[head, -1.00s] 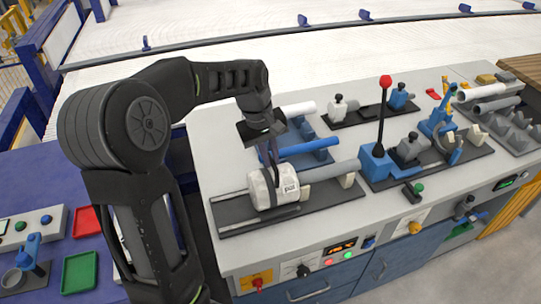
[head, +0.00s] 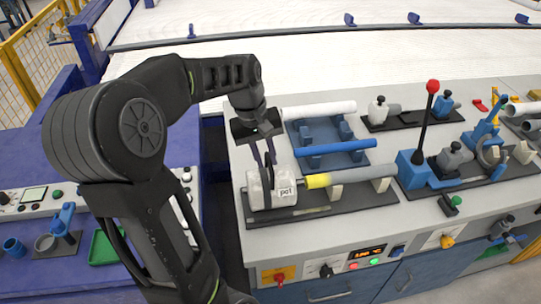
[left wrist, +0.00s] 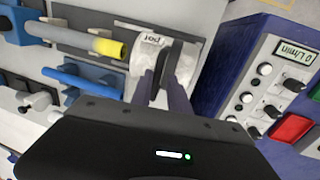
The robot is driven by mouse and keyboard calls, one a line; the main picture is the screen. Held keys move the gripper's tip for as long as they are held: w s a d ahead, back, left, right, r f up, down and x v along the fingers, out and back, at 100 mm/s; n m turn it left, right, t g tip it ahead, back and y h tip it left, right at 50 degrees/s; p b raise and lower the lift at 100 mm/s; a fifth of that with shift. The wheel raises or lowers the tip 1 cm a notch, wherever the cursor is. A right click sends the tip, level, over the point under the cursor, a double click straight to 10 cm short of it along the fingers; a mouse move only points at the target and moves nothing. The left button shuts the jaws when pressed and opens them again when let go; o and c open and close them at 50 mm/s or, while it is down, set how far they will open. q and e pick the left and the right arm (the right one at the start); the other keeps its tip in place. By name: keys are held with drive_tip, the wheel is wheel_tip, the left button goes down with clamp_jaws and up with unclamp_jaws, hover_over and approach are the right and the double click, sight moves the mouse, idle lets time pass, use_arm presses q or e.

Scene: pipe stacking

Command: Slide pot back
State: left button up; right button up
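A grey pipe (head: 358,174) with a yellow end (head: 318,181) lies on the same plate, and the yellow end is bare just right of the pot. The left wrist view shows the fingers (left wrist: 163,88) at the pot (left wrist: 146,50). My right gripper is not in view.
A blue pipe (head: 335,148) and a white pipe (head: 320,110) lie on a blue rack behind. A blue lever device with a red knob (head: 432,87) stands to the right. A gap separates the bench from the blue side table (head: 120,205) on the left.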

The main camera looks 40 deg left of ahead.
use_arm(q)
drive_tip(key=shift+o, duration=1.4)
drive_tip(key=shift+s+a, duration=0.1)
drive_tip(key=shift+a, duration=0.05)
drive_tip(key=shift+s+a+r+b, duration=0.1)
drive_tip(key=shift+s+r, duration=0.1)
drive_tip(key=shift+r, duration=1.1)
drive_tip(key=shift+s+a+r+b, duration=0.1)
drive_tip(key=shift+s+a+r, duration=0.05)
drive_tip(key=shift+r, duration=1.15)
drive_tip(key=shift+s+a+r+b, duration=0.1)
drive_tip(key=shift+s+r, duration=0.1)
drive_tip(key=shift+r, duration=1.1)
